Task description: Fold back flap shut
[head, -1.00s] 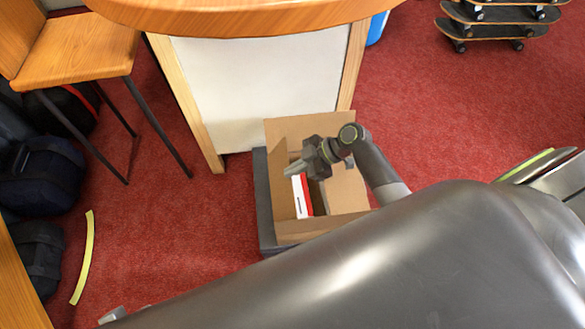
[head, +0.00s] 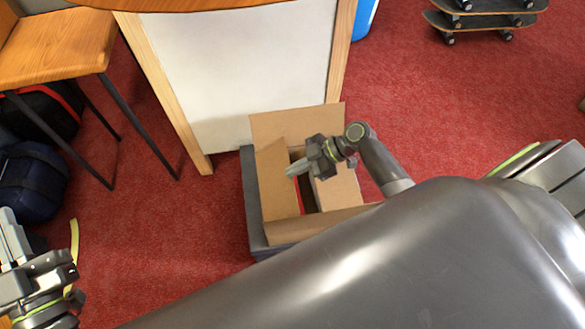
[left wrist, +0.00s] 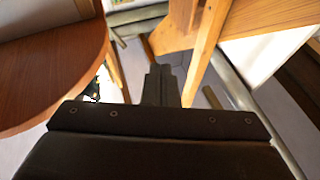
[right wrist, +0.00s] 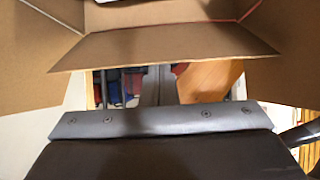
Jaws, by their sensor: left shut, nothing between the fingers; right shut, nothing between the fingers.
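The left flap (head: 272,180) leans partly over the opening, and the right flap (head: 340,192) lies at the right. My right gripper (head: 291,171) is shut and empty above the opening, in front of the back flap. Box cardboard also shows across the top of the right wrist view (right wrist: 165,45), beyond the shut fingers. My left gripper (head: 8,222) is shut and empty at the far left, well away from the box.
The box rests on a dark grey platform (head: 252,205). A white panel with wooden legs (head: 235,75) stands close behind it. A wooden chair (head: 62,48), bags (head: 32,178) and a yellow strip (head: 74,240) are at the left.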

